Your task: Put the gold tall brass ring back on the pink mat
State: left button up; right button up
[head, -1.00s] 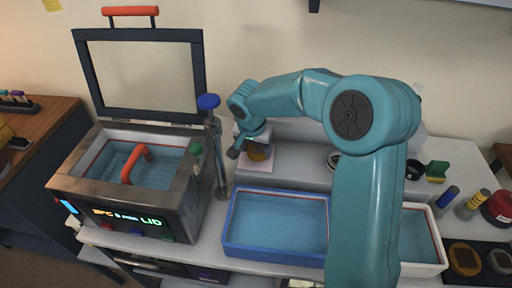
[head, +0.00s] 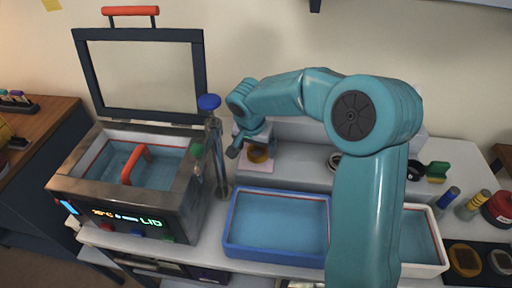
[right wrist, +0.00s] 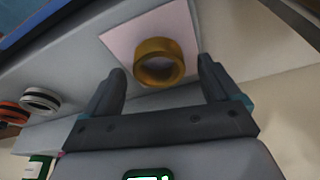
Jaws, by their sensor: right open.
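The gold tall brass ring (head: 259,154) stands on the pink mat (head: 259,168), on the raised grey shelf behind the blue tray. In the right wrist view the ring (right wrist: 158,62) rests on the pale pink mat (right wrist: 118,38), with its opening facing the camera. My right gripper (head: 246,146) is over the ring in the head view. In the right wrist view its two fingers (right wrist: 163,85) are spread wide, one to each side, and the ring lies between and just beyond them, with gaps at both sides. My left gripper is not in view.
A blue tray of liquid (head: 230,222) stands in front of the shelf. A lidded bath (head: 60,178) with its lid up and a blue-topped post (head: 209,102) are at left. Silver and orange rings (right wrist: 40,99) show at left in the wrist view.

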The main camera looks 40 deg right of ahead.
jog(key=v, duration=1.1)
jog(key=shift+s+a, duration=0.1)
jog(key=shift+s, duration=0.05)
